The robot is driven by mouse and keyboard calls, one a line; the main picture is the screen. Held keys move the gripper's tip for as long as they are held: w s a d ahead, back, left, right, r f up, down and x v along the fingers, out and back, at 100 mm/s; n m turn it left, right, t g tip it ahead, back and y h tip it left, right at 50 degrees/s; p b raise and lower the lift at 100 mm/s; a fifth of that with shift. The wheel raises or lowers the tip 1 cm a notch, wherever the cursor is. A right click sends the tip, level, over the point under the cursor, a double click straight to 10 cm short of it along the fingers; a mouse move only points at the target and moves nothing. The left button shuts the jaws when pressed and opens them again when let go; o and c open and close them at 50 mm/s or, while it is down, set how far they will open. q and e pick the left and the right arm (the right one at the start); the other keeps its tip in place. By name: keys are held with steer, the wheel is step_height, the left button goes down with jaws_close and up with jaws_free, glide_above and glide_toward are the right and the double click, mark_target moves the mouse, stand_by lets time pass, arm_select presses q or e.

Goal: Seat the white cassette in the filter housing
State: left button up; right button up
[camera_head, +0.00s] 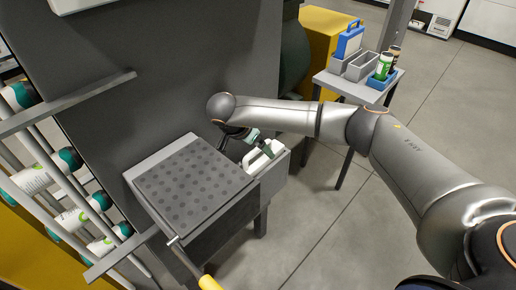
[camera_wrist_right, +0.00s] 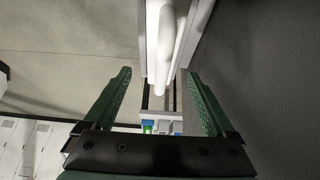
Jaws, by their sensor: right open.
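The white cassette (camera_head: 262,155) sits in the open top of the grey filter housing (camera_head: 275,178) in the head view. How deep it sits cannot be told. My right gripper (camera_head: 255,139) is just above the cassette, partly hidden by its own wrist. In the right wrist view, the green fingers of the gripper (camera_wrist_right: 159,76) are spread apart, with the white cassette (camera_wrist_right: 165,42) ahead between grey housing walls. The fingers show no contact with it. My left gripper is out of view.
A dark perforated lid or panel (camera_head: 195,182) lies beside the housing, with a yellow-handled rod (camera_head: 208,282) in front. A small table (camera_head: 370,92) at the back right carries grey bins, a blue case (camera_head: 350,40) and cans in a blue tray. Can racks stand at left.

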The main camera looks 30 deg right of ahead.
step_height(320, 180, up, 17)
steer(key=p, duration=1)
steer(key=shift+f, duration=0.1)
